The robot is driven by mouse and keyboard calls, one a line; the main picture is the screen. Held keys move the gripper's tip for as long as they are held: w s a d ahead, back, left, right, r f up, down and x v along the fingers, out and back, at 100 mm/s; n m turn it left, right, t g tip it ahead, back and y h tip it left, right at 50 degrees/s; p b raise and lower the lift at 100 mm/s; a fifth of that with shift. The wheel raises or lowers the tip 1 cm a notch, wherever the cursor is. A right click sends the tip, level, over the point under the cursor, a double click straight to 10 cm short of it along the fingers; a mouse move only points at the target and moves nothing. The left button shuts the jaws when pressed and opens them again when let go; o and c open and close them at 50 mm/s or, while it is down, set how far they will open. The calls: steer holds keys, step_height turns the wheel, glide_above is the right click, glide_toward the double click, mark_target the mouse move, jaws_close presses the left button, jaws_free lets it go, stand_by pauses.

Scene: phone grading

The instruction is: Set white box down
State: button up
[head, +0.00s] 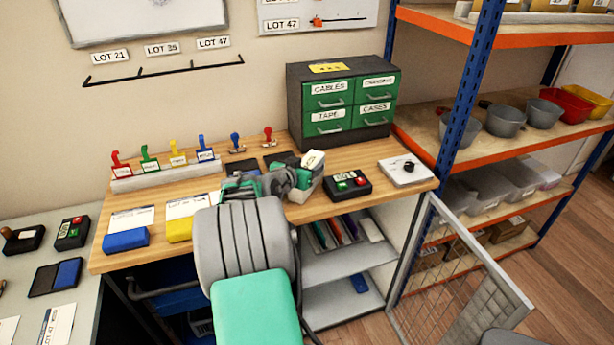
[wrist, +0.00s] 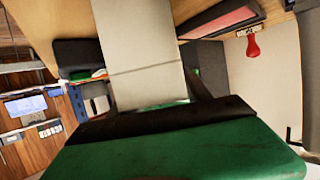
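The white box (head: 303,191) is at the back right part of the wooden workbench (head: 342,206), partly hidden by my gripper in the head view. My gripper (head: 296,177) is over the bench with its fingers around the box. In the wrist view the pale box (wrist: 142,50), with a thin seam across it, stands right against the dark finger pad (wrist: 165,120), and its near end is hidden. The gripper looks shut on it. I cannot tell whether the box touches the bench top.
A black box with red and green buttons (head: 347,186) stands just right of the white box. A white pad (head: 405,171) lies farther right. A green drawer cabinet (head: 342,108) stands behind. Stamps (head: 268,137), a stamp rack (head: 166,178), and blue (head: 126,239) and yellow (head: 179,229) blocks are left.

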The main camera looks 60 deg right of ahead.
jaws_close()
steer(key=shift+r, duration=0.1)
stand_by(0.3)
steer(key=shift+r, duration=0.1)
